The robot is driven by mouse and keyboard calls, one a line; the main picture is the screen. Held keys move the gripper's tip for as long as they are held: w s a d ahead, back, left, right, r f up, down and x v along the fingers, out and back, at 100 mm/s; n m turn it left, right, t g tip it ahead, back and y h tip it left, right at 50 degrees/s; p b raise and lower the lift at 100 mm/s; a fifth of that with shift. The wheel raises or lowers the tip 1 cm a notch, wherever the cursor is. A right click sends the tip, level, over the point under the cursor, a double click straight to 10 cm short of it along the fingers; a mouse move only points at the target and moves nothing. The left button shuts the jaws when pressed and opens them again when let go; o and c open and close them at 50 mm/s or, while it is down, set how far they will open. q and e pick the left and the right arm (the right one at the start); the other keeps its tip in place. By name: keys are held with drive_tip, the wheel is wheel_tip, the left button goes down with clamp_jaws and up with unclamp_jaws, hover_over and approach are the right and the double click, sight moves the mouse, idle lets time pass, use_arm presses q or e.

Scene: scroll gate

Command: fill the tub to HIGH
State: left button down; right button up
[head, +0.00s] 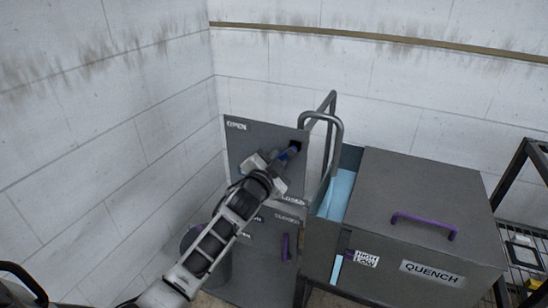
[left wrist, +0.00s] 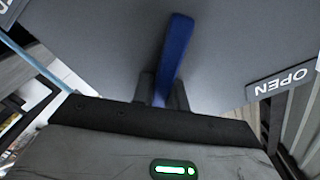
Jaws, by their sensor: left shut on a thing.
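The grey tub (head: 322,245) marked QUENCH stands at the right in the head view. Light blue water (head: 338,195) shows in its open left part. On its front, a light blue gauge strip (head: 337,268) shows beside the HIGH label (head: 367,258); the strip's top lies near or below that label. A blue lever (head: 290,152) is on a grey panel (head: 250,145) with an OPEN label at its upper left. My left gripper (head: 279,161) is shut on the lever, which also shows between its fingers in the left wrist view (left wrist: 175,55). The lever's root is partly hidden. My right gripper is not in view.
A bent grey pipe (head: 338,130) rises between panel and tub. A grey lid (head: 415,185) with a purple handle (head: 423,226) covers the tub's right part. A lower panel has another purple handle (head: 285,247). A dark rack (head: 523,250) stands far right. White walls close off the back and left.

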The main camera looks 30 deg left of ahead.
use_arm(q)
drive_tip(key=shift+a+r+m+p, duration=0.4)
drive_tip(key=shift+r+m, duration=0.05)
drive_tip(key=shift+m, duration=0.65)
drive_tip(key=c, duration=1.4)
unclamp_jaws()
drive_tip(key=s+d+b, duration=0.1)
drive_tip(key=s, duration=1.5)
drive_tip(key=shift+d, duration=0.1)
